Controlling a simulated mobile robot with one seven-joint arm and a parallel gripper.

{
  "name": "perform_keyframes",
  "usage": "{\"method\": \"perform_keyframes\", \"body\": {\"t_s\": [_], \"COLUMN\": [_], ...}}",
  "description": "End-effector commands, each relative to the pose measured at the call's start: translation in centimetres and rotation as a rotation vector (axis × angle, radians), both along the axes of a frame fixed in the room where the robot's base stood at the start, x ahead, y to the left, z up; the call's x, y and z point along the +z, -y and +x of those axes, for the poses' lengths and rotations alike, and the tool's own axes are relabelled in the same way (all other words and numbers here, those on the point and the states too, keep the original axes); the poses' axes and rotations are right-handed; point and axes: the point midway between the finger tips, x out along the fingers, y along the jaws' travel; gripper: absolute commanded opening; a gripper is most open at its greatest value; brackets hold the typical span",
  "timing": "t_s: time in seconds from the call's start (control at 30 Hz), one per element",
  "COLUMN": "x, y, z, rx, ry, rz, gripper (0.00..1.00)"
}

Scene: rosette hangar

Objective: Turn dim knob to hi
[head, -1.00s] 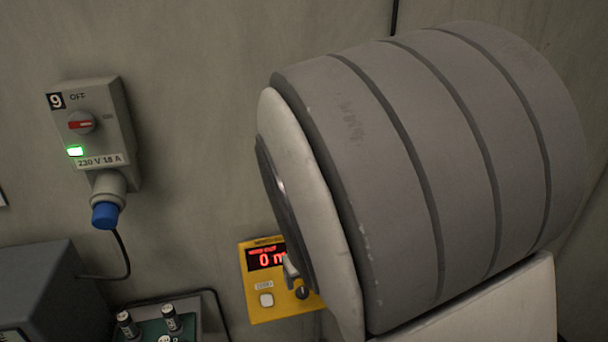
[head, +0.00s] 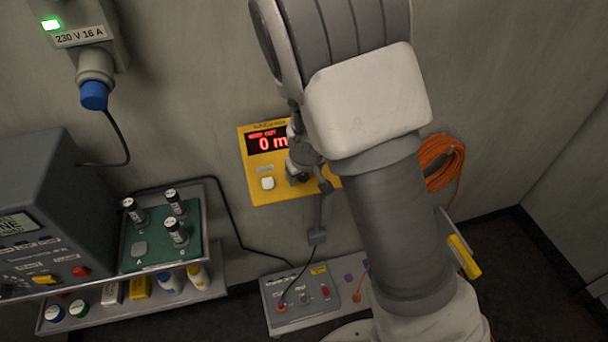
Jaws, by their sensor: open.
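A yellow wall panel (head: 252,188) with a red lit display reading "0 m" and a white button is in the middle of the head view. A dark knob (head: 301,178) sits at its lower right, mostly hidden behind my gripper. Its label and pointer cannot be read. My gripper (head: 304,160) is in front of the panel's right part, close to the knob; I cannot tell whether it touches. It is open, and its fingers are small and partly hidden by my arm.
A grey instrument (head: 50,205) and a green board (head: 150,258) with several cylinders stand at left, above a tray of bottles. A grey control box (head: 290,310) with cables lies below the panel. An orange cable coil (head: 442,165) hangs at right. A blue plug (head: 94,95) is upper left.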

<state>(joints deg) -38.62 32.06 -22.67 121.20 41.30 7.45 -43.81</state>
Motion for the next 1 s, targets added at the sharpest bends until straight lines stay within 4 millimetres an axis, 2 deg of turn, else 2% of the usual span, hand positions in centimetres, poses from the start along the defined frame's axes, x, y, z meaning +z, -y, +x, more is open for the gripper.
{"method": "perform_keyframes", "body": {"t_s": [0.27,0.37,0.6,0.7,1.0], "x": [-0.14,-0.14,-0.13,-0.13,-0.24], "y": [-0.03,-0.03,-0.02,-0.01,0.01], "z": [0.07,0.06,0.05,0.05,0.08], "rx": [0.000,0.000,-0.001,-0.001,-0.016], "ry": [0.000,0.000,0.000,0.000,-0.004], "rz": [0.000,0.000,0.000,0.000,0.018], "gripper": [0.72,0.57,0.14,0.00,0.00]}}
